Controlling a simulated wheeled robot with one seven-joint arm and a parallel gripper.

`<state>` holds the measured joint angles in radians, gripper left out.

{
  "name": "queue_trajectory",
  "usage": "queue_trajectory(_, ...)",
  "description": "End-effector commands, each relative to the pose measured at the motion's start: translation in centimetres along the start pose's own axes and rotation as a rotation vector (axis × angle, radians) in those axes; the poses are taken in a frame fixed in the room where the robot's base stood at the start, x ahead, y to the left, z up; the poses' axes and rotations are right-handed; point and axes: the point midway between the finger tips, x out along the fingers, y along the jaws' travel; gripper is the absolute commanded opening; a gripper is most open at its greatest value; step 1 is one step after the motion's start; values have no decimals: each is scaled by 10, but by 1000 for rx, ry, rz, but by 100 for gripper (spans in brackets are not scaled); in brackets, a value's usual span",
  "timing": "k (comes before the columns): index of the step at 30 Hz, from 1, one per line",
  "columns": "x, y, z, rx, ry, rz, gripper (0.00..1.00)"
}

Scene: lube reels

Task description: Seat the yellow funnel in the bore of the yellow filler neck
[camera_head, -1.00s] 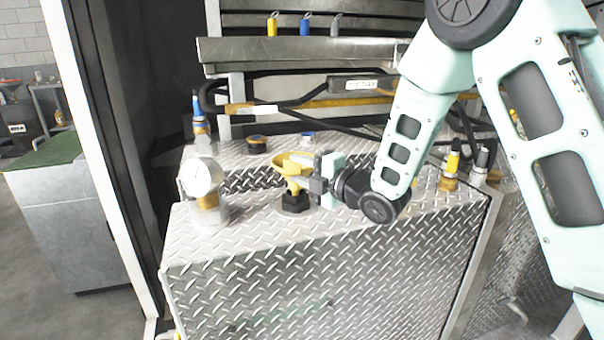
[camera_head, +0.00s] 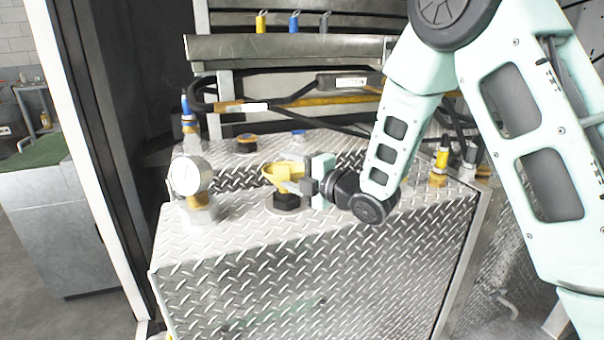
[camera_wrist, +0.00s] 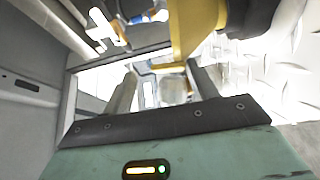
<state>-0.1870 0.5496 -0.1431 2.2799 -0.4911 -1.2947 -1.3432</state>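The yellow funnel (camera_head: 284,171) stands upright, wide mouth up, low over the dark collar of the filler neck (camera_head: 287,202) on the tread-plate box. Its spout is hidden, so I cannot tell how deep it sits in the bore. My gripper (camera_head: 293,174) reaches in from the right at funnel height, one pale finger by the rim and one lower across its front. In the wrist view, the fingers (camera_wrist: 160,75) stand apart with a clear gap between them.
A pressure gauge (camera_head: 188,175) on a fitting stands left of the funnel. Capped fittings (camera_head: 440,165) stand at the box's right end. Dark caps (camera_head: 246,144) and hoses (camera_head: 340,128) lie behind. The plate in front is clear.

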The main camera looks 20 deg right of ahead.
Motion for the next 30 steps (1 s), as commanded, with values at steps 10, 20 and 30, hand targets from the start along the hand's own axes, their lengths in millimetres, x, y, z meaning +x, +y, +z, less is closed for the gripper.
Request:
queue_trajectory(10, -49, 4, 1, -1, -3, 2, 57)
queue_trajectory(20, -94, -1, 0, -1, 7, 7, 57)
queue_trajectory(30, -109, 0, 0, 0, 8, 5, 57)
